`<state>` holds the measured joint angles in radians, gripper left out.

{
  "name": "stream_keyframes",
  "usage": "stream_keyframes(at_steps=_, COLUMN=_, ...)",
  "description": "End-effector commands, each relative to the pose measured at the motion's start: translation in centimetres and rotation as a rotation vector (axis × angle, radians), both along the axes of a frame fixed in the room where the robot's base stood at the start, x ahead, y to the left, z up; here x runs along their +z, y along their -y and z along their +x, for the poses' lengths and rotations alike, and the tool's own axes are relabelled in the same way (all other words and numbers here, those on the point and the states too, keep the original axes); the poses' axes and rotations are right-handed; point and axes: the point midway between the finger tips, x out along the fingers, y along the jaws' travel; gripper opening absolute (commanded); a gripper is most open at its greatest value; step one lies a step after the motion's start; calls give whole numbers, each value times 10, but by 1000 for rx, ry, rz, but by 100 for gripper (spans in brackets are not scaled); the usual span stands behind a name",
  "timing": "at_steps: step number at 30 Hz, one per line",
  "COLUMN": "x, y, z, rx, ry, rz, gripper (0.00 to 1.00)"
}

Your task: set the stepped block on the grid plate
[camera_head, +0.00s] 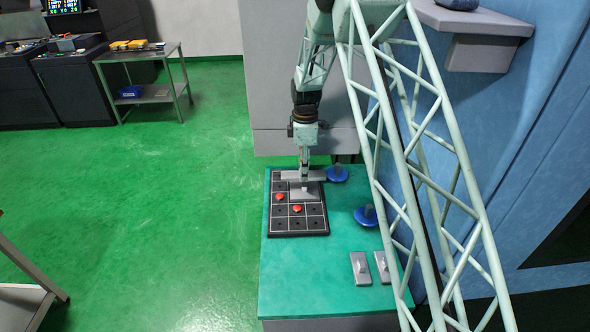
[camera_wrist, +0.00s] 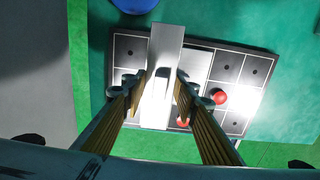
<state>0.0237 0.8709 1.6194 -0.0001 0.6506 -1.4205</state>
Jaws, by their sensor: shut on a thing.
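My gripper (camera_head: 304,172) is over the far part of the dark grid plate (camera_head: 287,225) in the head view. It is shut on the grey stepped block (camera_head: 317,175), whose long bar crosses between the fingers. In the wrist view the bar (camera_wrist: 166,45) lies between the two fingertips (camera_wrist: 163,84), over the grid plate (camera_wrist: 130,47). A second grey surface (camera_head: 304,193) shows just below the bar; I cannot tell whether it is the same piece. Whether the block touches the plate is unclear.
Two red pieces stand on the plate, one farther left (camera_head: 279,197) and one nearer the middle (camera_head: 297,208). Blue round-based items (camera_head: 337,175) (camera_head: 366,216) stand to the right on the green table (camera_head: 285,280). Two grey blocks (camera_head: 360,268) (camera_head: 383,266) lie nearer.

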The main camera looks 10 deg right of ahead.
Motion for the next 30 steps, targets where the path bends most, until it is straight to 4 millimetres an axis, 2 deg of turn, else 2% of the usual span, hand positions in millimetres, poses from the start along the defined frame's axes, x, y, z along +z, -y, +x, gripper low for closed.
stream_keyframes(at_steps=9, x=-4, y=-13, z=44, rx=-1, ry=2, rz=0, gripper=10)
stream_keyframes(at_steps=15, x=-6, y=-18, z=63, rx=0, ry=1, rz=0, gripper=10)
stream_keyframes(at_steps=30, x=-7, y=-20, z=68, rx=-1, ry=0, rz=0, gripper=10)
